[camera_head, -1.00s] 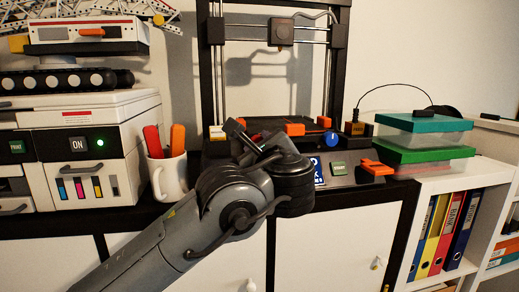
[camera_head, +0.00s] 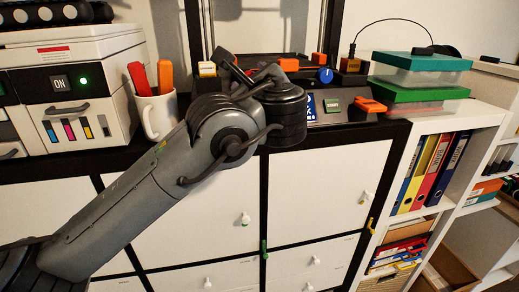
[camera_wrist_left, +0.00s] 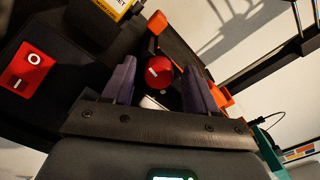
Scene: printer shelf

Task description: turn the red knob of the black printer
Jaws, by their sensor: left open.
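The red knob (camera_wrist_left: 158,72) with a white pointer line shows in the left wrist view, on the black printer (camera_wrist_left: 75,70). My left gripper (camera_wrist_left: 158,67) is open, with its two dark fingers to either side of the knob in that view. Whether the fingers touch it I cannot tell. In the head view my left arm reaches over the printer's base (camera_head: 335,92), and the wrist hides the red knob. My right gripper is not in view.
A red rocker switch (camera_wrist_left: 26,69) and a yellow-black box (camera_wrist_left: 106,12) are near the knob. A blue knob (camera_head: 324,75) is right of my wrist. Green-lidded boxes (camera_head: 420,94) stand right.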

